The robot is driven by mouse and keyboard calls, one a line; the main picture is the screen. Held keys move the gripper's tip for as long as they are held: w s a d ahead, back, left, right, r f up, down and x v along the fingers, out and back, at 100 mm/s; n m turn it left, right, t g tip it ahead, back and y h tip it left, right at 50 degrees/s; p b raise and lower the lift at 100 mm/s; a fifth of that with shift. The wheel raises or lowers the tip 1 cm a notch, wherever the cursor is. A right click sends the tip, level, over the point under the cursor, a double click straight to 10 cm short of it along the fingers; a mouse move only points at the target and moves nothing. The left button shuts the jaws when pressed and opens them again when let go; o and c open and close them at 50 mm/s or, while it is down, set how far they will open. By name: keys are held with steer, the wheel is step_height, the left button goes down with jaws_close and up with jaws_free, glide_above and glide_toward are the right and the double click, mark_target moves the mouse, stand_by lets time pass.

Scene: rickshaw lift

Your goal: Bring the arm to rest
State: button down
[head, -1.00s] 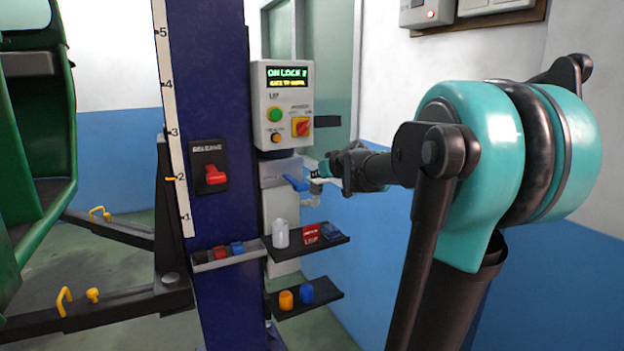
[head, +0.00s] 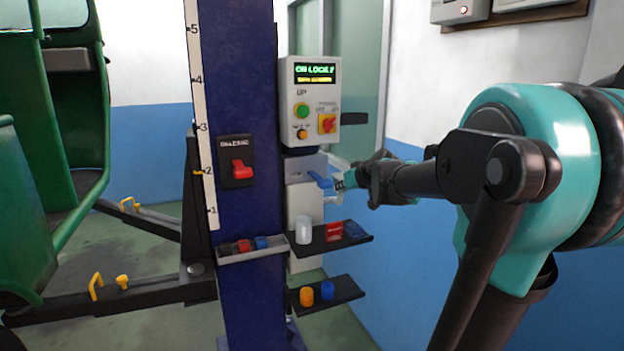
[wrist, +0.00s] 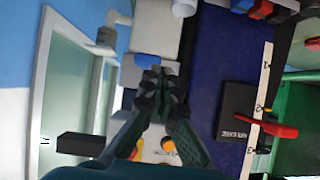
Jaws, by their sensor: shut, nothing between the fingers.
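My gripper (head: 343,182) is at the end of my outstretched arm, beside a blue lever (head: 319,180) on the grey unit under the control box. It looks shut and empty. In the head view its tip is just right of the lever; I cannot tell whether they touch. In the wrist view my gripper (wrist: 158,82) has its fingertips together, with the blue lever (wrist: 146,61) just beyond them. The control box (head: 310,103) has a lit "ON LOCK" display, a green button and a red switch on yellow.
A blue lift column (head: 240,60) carries a red switch (head: 238,168) and a tray (head: 255,250). Two dark shelves (head: 345,240) (head: 342,292) hold a white cylinder and small coloured items. A green vehicle (head: 75,120) stands left. Wall boxes (head: 460,10) are upper right.

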steer(key=s+d+f+m+g+h, duration=0.1)
steer(key=s+f+g+h, duration=0.1)
steer(key=s+f, duration=1.2)
steer(key=s+d+f+m+g+h, duration=0.2)
steer(key=s+f+g, duration=0.3)
steer(key=s+f, duration=0.8)
steer(key=s, duration=0.4)
steer(key=shift+f+m, duration=0.3)
steer(key=shift+f, duration=0.1)
